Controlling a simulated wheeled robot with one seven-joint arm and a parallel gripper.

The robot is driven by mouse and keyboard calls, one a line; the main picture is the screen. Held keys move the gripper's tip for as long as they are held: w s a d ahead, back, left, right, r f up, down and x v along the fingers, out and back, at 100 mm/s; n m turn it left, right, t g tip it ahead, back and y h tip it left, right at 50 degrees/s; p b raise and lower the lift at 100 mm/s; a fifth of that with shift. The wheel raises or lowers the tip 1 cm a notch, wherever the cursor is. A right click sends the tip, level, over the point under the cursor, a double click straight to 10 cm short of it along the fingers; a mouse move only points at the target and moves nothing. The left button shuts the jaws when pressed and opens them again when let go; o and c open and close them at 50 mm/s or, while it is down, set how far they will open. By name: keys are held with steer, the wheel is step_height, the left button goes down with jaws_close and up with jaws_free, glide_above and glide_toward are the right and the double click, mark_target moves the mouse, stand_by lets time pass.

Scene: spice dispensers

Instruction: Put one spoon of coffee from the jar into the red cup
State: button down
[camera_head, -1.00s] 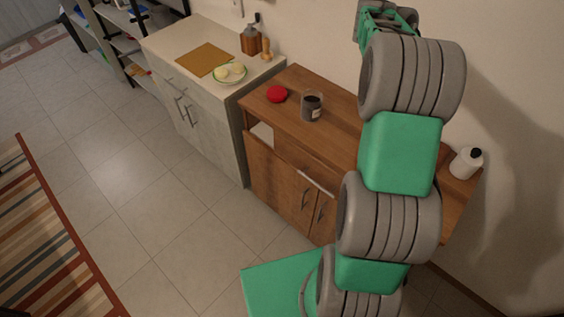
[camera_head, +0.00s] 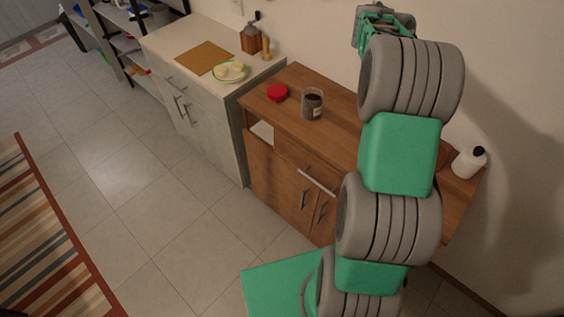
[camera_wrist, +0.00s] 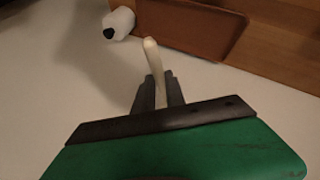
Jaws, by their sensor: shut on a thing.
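A glass jar (camera_head: 312,104) with dark contents stands open on the wooden cabinet. A flat, round red thing (camera_head: 277,92), which looks like a lid, lies to its left. I cannot make out a red cup; my arm hides part of the cabinet top. My gripper (camera_head: 383,18) is raised high at the top of the head view, away from the jar. In the wrist view, my gripper (camera_wrist: 160,92) is shut on a pale, slender spoon (camera_wrist: 150,56), which sticks out beyond the fingers. I cannot tell whether its bowl holds anything.
A white bottle with a black cap (camera_head: 468,162) stands at the cabinet's right end. A brown tray (camera_wrist: 190,25) shows in the wrist view near it. A pale counter (camera_head: 205,35) to the left holds a board, a plate and a dispenser. The wall is close behind.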

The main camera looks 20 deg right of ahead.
steer(key=shift+f+b, duration=1.05)
steer(key=shift+f, duration=0.75)
steer(key=shift+f, duration=0.65)
stand_by(0.8)
steer(key=shift+r, duration=0.15)
stand_by(0.5)
steer(key=shift+r+p, duration=1.45)
steer(key=shift+r, duration=0.3)
step_height(320, 180, up, 4)
steer(key=shift+f+p, duration=0.2)
steer(key=shift+p, duration=0.3)
